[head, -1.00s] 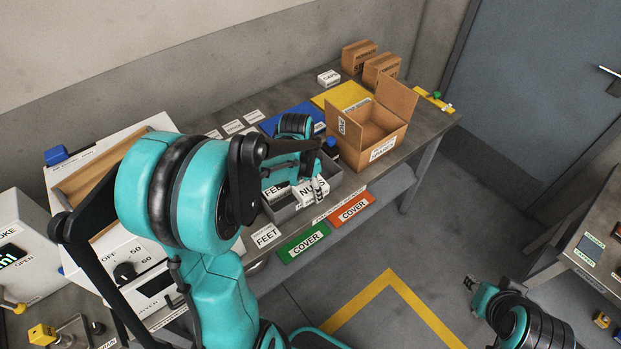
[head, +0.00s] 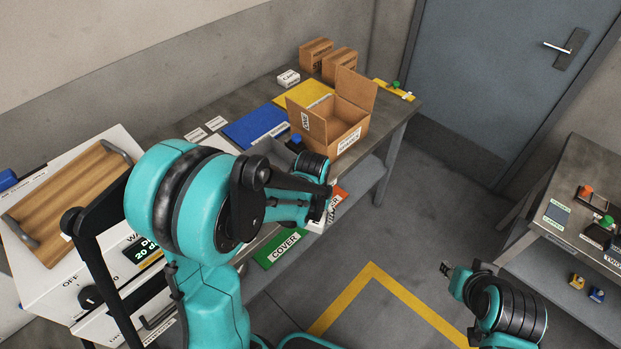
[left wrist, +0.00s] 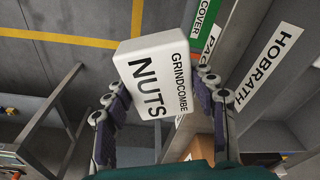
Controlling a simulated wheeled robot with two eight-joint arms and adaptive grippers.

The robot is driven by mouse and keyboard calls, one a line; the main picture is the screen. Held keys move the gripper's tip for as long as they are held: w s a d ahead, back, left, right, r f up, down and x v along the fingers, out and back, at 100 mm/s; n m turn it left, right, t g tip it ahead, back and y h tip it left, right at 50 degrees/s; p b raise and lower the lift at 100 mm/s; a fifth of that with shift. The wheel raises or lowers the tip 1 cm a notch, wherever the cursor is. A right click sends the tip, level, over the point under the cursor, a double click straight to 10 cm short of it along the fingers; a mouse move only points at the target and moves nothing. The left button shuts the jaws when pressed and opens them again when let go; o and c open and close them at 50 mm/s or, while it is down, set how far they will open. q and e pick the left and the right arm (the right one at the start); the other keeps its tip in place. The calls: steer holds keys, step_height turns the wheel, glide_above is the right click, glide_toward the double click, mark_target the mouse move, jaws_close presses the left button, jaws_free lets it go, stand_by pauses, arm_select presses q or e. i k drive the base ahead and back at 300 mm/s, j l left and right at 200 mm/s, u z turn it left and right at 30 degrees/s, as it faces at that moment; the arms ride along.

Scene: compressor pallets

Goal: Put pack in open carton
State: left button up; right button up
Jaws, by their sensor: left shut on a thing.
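A white pack (left wrist: 158,75) marked NUTS and GRINDCOMBE is held between the two jointed fingers of my left gripper (left wrist: 163,112) in the left wrist view. In the head view my left gripper (head: 326,203) is in front of the table's front edge, and the pack is mostly hidden behind it. The open carton (head: 350,138) is brown cardboard, stands on the table beyond and right of the gripper, and has its flaps raised. The pack is apart from the carton. My right gripper (head: 447,269) is over the floor at lower right, too small to read.
Closed cartons (head: 340,63) stand at the back. Open floor lies right of the table.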

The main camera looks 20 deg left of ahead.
mark_target(330, 138)
steer(key=i+l+u, duration=0.15)
steer(key=i+l, duration=0.2)
steer(key=i+l+u, duration=0.15)
steer(key=i+l, duration=0.15)
steer(key=l, duration=0.15)
steer(key=i+l+u, duration=0.15)
steer(key=l, duration=0.3)
steer(key=i, duration=0.1)
